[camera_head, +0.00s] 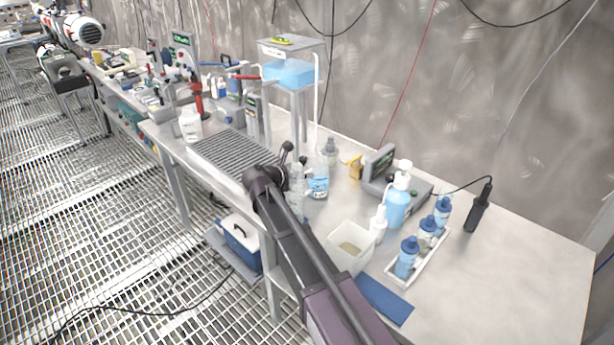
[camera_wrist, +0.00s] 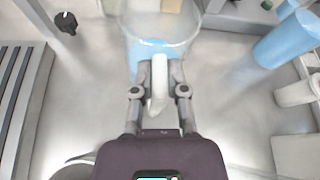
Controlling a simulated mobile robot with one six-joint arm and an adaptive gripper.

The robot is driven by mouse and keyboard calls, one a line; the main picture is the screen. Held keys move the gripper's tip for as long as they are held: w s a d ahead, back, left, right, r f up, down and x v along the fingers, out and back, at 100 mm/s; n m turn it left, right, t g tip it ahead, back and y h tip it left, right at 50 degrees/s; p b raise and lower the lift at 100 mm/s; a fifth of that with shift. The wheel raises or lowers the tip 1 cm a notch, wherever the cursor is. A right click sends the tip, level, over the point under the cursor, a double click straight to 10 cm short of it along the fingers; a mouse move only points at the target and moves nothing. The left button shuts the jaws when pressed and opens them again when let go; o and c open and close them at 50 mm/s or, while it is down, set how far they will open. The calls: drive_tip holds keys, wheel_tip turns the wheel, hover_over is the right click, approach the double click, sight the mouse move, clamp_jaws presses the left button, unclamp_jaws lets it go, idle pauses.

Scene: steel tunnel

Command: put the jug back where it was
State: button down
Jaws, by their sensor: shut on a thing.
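The jug (camera_wrist: 160,38) is a clear vessel with blue liquid in it, at the top middle of the wrist view. My gripper (camera_wrist: 160,88) is shut on its pale handle, with one finger on each side. In the head view the jug (camera_head: 318,184) shows just beyond the end of my arm, over the pale bench (camera_head: 500,265) right of the grey slatted drain rack (camera_head: 238,155). My wrist partly hides the fingers there. I cannot tell whether the jug's base touches the bench.
A blue pump bottle (camera_head: 397,207), a white tray of blue-capped bottles (camera_head: 397,279) and an open white tub (camera_head: 349,248) crowd the right side. A grey instrument (camera_head: 376,182) stands behind. A tank on a stand (camera_head: 290,72) rises at the back. The far right bench is mostly clear.

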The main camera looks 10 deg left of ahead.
drive_tip(key=shift+f, duration=0.2)
drive_tip(key=c, duration=0.7)
unclamp_jaws()
drive_tip(key=shift+o, duration=0.2)
drive_tip(key=shift+r, duration=0.2)
drive_tip(key=shift+s+a+r, duration=0.1)
drive_tip(key=shift+s+r, duration=0.05)
drive_tip(key=p+v, duration=0.4)
drive_tip(key=v, duration=0.7)
drive_tip(key=shift+s+a, duration=0.2)
drive_tip(key=shift+a, duration=0.05)
drive_tip(key=shift+r+p, duration=0.1)
drive_tip(key=shift+p, duration=0.2)
